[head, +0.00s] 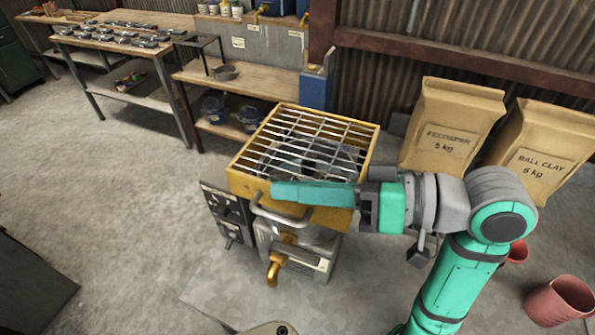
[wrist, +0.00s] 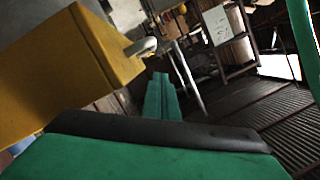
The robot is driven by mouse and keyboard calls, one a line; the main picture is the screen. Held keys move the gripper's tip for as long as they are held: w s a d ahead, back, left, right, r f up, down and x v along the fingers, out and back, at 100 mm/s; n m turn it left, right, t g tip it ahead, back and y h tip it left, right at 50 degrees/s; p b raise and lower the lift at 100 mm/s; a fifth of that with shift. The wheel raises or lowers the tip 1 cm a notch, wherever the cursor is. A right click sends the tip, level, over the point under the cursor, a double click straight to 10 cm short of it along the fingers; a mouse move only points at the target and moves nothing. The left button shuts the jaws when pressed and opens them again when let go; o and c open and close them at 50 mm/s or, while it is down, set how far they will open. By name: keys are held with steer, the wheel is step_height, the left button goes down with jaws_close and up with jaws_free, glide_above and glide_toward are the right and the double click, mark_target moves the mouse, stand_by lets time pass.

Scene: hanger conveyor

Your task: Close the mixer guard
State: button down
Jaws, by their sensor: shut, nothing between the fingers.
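The mixer (head: 295,245) stands in the middle of the head view. Its guard (head: 240,183), a yellow frame with a grid of metal bars, lies roughly level across the top; I cannot tell if it is fully seated. A dark bowl shape shows through the bars. A grey bar handle (head: 275,216) sticks out at the guard's front. My gripper (head: 275,190) is shut and empty, pointing left along the guard's front side, by the handle. In the wrist view, the closed fingers (wrist: 160,92) are right of the yellow guard wall (wrist: 85,60); contact is unclear.
Two paper sacks, feldspar (head: 450,130) and ball clay (head: 540,160), stand at right. A red pot (head: 560,300) lies at lower right. A workbench (head: 240,83) is behind the mixer. A table with tools (head: 115,45) is at upper left.

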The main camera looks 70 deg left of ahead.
steer(key=shift+d+f, duration=0.1)
steer(key=shift+f, duration=0.15)
steer(key=shift+r, duration=0.1)
stand_by(0.3)
steer(key=w+d+r, duration=0.5)
steer(key=w+r, duration=0.1)
steer(key=w, duration=0.2)
steer(key=shift+d, duration=0.4)
